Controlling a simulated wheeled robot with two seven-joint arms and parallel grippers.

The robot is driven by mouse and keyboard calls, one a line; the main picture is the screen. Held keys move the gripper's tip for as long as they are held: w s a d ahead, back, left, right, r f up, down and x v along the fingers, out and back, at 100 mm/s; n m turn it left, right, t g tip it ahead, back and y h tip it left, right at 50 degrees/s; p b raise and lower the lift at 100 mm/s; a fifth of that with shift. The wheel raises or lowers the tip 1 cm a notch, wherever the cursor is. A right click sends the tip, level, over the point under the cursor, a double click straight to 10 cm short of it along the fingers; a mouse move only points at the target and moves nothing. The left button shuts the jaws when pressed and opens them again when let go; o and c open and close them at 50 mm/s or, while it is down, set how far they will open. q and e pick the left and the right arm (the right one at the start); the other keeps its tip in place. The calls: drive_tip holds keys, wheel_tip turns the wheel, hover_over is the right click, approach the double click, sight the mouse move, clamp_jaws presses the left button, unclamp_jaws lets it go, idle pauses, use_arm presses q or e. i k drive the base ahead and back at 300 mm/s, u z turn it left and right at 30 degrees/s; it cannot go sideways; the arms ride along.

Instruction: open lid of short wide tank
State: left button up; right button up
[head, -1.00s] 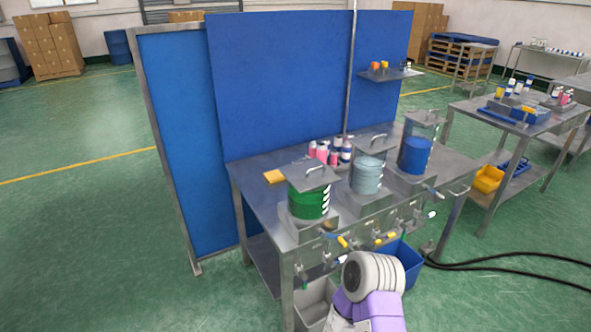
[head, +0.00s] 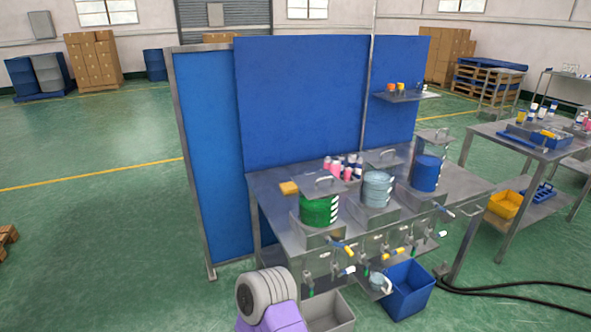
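Three tanks stand in a row on the steel bench (head: 280,205). The green tank (head: 319,211) at the left looks short and wide, with a flat steel lid (head: 331,187) and a bar handle on top. The lid lies over it and looks closed. The pale blue-grey tank (head: 377,189) in the middle and the blue tank (head: 424,173) at the right have similar handled lids. Neither gripper is in view.
Valves with coloured handles line the front. A grey bin (head: 330,312) and a blue bin (head: 408,290) stand below. Blue panels (head: 300,105) close the back.

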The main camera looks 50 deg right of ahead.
sight(313, 185)
drive_tip(key=z, duration=0.3)
drive_tip(key=i, duration=0.9)
drive_tip(key=z, duration=0.85)
